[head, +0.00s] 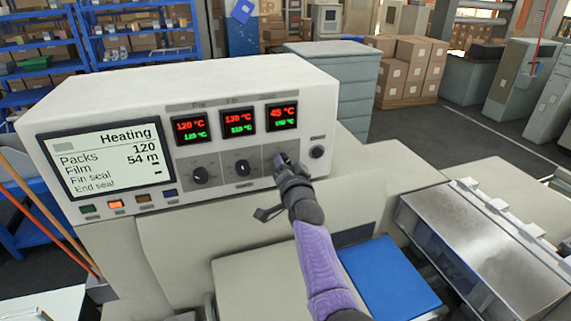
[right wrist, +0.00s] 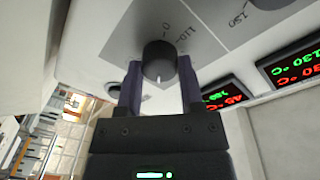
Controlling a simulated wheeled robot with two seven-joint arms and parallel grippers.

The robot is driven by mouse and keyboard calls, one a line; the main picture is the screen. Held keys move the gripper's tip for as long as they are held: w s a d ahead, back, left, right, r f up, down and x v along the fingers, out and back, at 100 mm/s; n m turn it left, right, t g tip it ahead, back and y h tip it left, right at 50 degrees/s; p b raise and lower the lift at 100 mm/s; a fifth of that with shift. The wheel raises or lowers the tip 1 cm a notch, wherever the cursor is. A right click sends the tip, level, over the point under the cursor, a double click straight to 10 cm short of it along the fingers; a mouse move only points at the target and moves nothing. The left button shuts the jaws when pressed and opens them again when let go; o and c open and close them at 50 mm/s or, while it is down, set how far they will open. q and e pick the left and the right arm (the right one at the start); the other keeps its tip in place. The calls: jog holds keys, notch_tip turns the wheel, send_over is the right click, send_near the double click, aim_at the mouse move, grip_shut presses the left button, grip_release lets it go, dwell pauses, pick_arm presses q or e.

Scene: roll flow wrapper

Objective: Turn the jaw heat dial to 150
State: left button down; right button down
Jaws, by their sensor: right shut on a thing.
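The right-hand dial (right wrist: 158,60) of the panel is a dark round knob with a white pointer mark. Part of its scale, with "0" and "110", shows beside it in the right wrist view. My right gripper (right wrist: 158,82) is shut on this dial, one finger on each side. In the head view my right gripper (head: 281,162) covers most of the dial. The display (head: 282,117) above it reads 45 °C in red, with a green value that looks like 150 °C. The dial's name label is not readable. My left gripper is not in view.
Two other dials (head: 200,175) (head: 242,168) sit to the left, under displays reading 120 °C and 130 °C in red. A screen (head: 107,160) reads "Heating". A round black button (head: 317,152) is close right of the gripped dial. A blue plate (head: 388,280) lies below.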

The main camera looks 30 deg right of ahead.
dwell(0.3)
jog(key=shift+c, duration=1.2)
grip_release()
jog(key=v, duration=1)
